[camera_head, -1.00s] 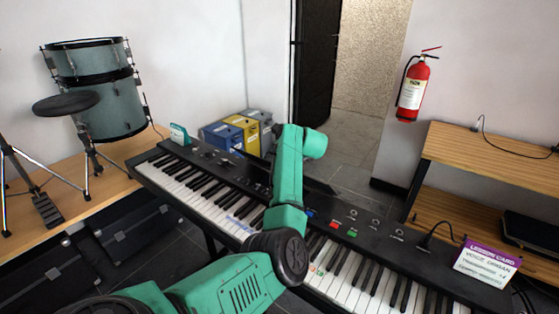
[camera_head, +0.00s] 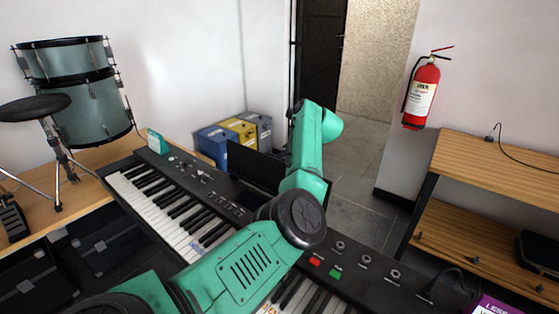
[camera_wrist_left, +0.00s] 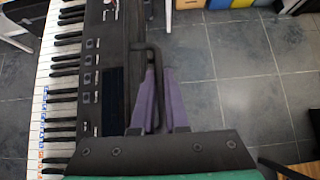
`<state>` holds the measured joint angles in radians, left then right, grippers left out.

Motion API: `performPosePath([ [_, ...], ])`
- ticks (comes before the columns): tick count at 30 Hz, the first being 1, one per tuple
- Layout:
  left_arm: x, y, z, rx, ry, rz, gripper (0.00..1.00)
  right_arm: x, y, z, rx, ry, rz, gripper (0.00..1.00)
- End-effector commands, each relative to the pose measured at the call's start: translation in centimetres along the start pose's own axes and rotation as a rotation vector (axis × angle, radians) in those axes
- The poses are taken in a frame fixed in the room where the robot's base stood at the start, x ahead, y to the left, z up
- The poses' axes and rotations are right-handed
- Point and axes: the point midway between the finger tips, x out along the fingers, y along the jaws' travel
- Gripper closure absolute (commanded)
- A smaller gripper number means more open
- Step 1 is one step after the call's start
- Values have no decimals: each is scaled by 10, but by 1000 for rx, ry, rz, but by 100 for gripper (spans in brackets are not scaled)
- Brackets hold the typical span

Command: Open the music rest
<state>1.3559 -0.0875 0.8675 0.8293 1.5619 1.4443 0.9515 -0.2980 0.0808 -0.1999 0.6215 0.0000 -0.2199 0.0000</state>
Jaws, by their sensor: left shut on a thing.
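The music rest (camera_head: 258,168) is a dark flat panel at the back edge of the black keyboard (camera_head: 180,203). In the head view it stands raised, partly behind my left arm. How the handle joins the panel is not clear. The left fingers are hidden in the head view. My right gripper is not in view.
A drum set (camera_head: 80,90) is at left, a wooden shelf (camera_head: 490,170) at right.

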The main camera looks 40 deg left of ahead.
Motion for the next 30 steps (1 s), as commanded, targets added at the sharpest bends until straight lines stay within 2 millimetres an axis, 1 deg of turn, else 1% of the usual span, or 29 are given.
performPosePath([
  [1, 2, -1, -2, -1, 1, -1, 100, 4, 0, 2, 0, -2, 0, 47],
  [6, 4, -2, -4, 0, 0, 0, 100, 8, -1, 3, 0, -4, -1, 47],
  [22, 4, -2, -4, -1, 0, 0, 100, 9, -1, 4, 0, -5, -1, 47],
  [23, 4, -2, -4, -2, 0, 0, 76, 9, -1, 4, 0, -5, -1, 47],
  [30, 4, -2, -4, -1, 0, 0, 75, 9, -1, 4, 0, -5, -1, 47],
])
